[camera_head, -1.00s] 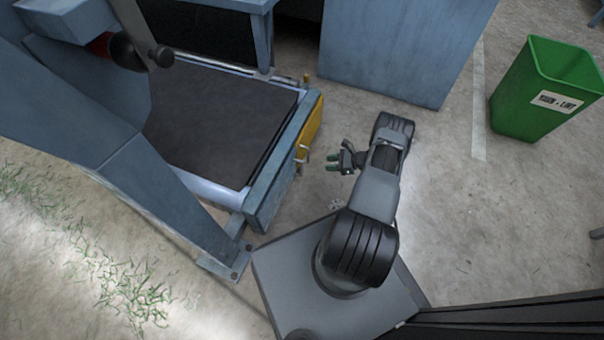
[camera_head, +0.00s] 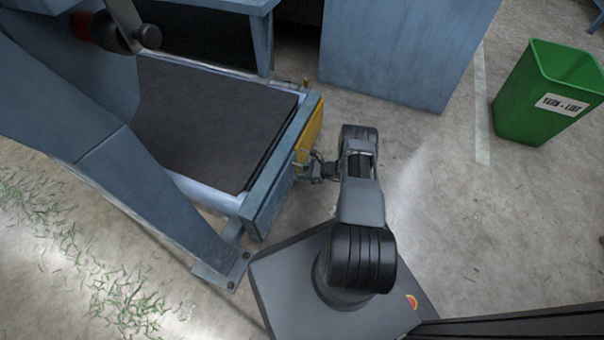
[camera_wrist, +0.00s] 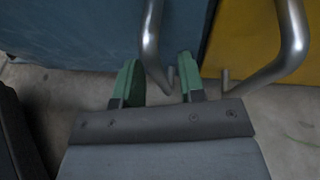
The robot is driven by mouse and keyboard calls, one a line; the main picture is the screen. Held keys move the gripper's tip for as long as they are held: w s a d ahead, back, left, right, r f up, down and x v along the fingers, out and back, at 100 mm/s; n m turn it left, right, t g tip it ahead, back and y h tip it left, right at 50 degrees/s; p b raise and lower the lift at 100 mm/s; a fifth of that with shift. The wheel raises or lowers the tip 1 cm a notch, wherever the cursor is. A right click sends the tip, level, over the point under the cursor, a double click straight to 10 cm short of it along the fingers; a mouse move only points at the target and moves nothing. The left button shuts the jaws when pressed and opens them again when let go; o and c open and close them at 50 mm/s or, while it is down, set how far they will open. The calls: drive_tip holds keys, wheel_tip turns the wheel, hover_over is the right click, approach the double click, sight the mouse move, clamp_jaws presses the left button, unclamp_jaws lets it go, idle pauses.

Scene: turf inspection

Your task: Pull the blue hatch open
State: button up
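The blue hatch (camera_head: 272,190) is the blue panel on the end of the machine bed, and it looks closed. It fills the upper left of the wrist view (camera_wrist: 75,32). A bent metal handle (camera_wrist: 151,40) stands at its right side. My gripper (camera_head: 312,168) is at the handles on the bed's end. In the wrist view its two green fingers (camera_wrist: 160,80) are apart, with the blue hatch's handle between them and gaps visible on both sides. Contact cannot be told.
A yellow panel (camera_head: 314,128) adjoins the blue hatch, with its own metal handle (camera_wrist: 295,40) right of my fingers. A blue cabinet (camera_head: 400,50) stands behind. A green bin (camera_head: 535,105) stands at the right. The concrete floor right of my arm is clear.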

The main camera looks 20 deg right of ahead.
drive_tip(key=shift+w+a+f, duration=0.1)
drive_tip(key=shift+w+a, duration=0.05)
drive_tip(key=shift+a, duration=0.05)
drive_tip(key=shift+c, duration=0.2)
clamp_jaws()
idle(0.4)
